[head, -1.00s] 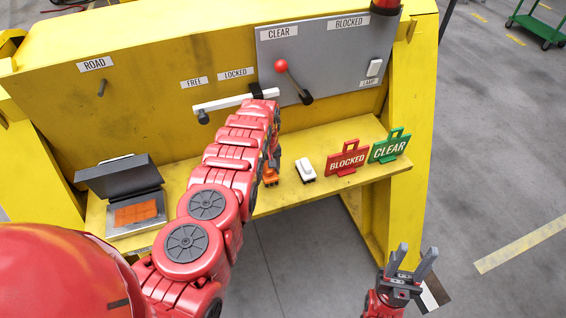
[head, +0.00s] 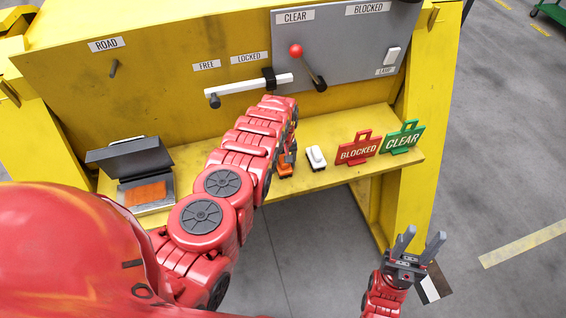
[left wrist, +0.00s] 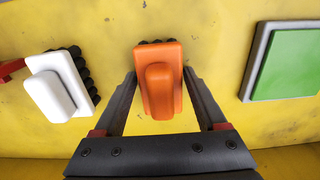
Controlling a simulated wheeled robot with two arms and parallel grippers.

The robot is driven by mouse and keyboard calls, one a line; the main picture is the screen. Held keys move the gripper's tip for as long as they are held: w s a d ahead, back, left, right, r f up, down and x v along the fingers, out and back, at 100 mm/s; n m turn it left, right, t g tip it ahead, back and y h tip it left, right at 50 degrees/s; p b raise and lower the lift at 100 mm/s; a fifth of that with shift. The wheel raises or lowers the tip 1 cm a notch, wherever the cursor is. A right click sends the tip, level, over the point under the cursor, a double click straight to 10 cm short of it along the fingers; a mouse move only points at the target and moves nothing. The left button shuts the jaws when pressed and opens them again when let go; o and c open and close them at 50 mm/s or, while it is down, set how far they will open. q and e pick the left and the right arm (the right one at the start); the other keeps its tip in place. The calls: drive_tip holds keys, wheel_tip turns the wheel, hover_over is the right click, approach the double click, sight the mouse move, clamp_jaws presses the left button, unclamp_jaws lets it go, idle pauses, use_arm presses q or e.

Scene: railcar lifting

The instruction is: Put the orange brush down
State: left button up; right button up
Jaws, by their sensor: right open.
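The orange brush (left wrist: 160,80) is between the two fingers of my left gripper (left wrist: 160,75) in the left wrist view. Both fingertips appear to press on its sides, and its dark bristles show at the far end. In the head view a small part of the orange brush (head: 286,166) shows beside my left wrist, at the yellow shelf (head: 335,125); the arm hides most of my left gripper. I cannot tell whether the brush touches the shelf. My right gripper (head: 421,244) is open and empty, in front of the bench at the lower right.
A white brush (head: 316,157) stands right of the orange one. Further right are a red BLOCKED sign (head: 358,150) and a green CLEAR sign (head: 403,137). An open case (head: 147,206) with an orange pad is at left. The left wrist view shows a green pad (left wrist: 288,65).

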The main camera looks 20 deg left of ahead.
use_arm(q)
drive_tip(key=shift+o, duration=1)
drive_tip(key=shift+w+a, duration=0.1)
drive_tip(key=shift+a, duration=0.05)
drive_tip(key=shift+r, duration=0.1)
drive_tip(key=shift+r+p, duration=0.3)
drive_tip(key=shift+r, duration=0.65)
wheel_tip(320, 180, up, 9)
drive_tip(key=shift+r+b, duration=0.15)
drive_tip(key=shift+b, duration=1.1)
drive_tip(key=shift+r, duration=0.65)
